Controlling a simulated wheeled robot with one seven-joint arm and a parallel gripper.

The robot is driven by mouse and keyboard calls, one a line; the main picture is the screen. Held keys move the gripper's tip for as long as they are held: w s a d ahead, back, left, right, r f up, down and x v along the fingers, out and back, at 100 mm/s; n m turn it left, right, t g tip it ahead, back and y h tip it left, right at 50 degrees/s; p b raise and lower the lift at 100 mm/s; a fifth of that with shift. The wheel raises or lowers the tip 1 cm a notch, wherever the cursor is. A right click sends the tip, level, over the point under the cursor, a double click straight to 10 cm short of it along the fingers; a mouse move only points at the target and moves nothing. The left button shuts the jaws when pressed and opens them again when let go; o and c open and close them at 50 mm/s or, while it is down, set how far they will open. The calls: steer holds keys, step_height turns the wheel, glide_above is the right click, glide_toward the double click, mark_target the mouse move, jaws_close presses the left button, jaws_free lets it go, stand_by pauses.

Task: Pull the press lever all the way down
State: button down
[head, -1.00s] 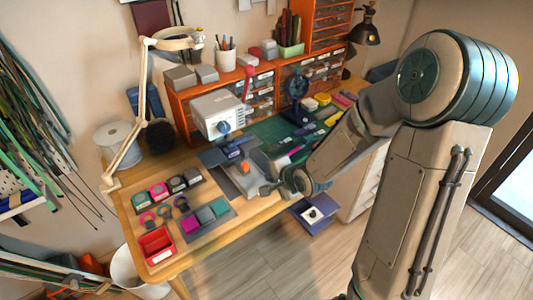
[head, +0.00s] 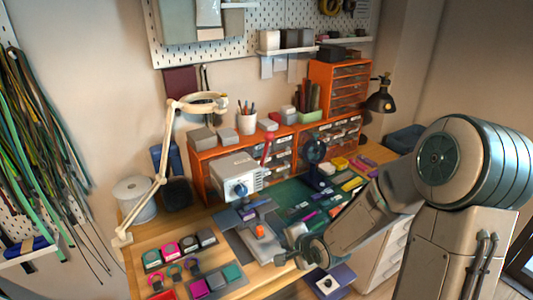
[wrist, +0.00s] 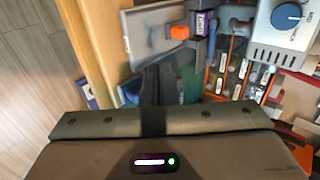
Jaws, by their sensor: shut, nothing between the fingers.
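A white press-like box (head: 238,177) with a blue knob stands on the bench in front of the orange drawers; its knobbed face also shows at the upper right of the wrist view (wrist: 283,40). A red-knobbed lever (head: 268,141) stands up beside it; I take this for the press lever. It is raised, and I cannot make it out in the wrist view. My gripper (head: 281,261) is low at the bench's front, right of a grey plate (head: 258,250) with an orange block, well apart from the lever. Its dark fingers (wrist: 156,84) are closed and empty.
A purple-labelled dark block (wrist: 202,22) sits at the plate's back, below the box. A green mat (head: 290,200) with tools and a dark round-headed stand (head: 314,155) lie to the right. A white lamp arm (head: 160,170) rises at left. Colored blocks (head: 215,281) sit at front left.

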steer(key=s+d+r+n+g+h, duration=0.3)
steer(key=s+d+r+n+h, duration=0.2)
steer(key=s+d+r+n, duration=0.25)
steer(key=s+r+n+g, duration=0.2)
steer(key=s+r+n, duration=0.2)
steer(key=s+r, duration=0.4)
steer(key=s, duration=0.5)
steer(key=shift+s+d, duration=0.15)
steer(key=shift+d, duration=0.1)
steer(key=shift+r+n, duration=0.1)
steer(key=shift+n, duration=0.15)
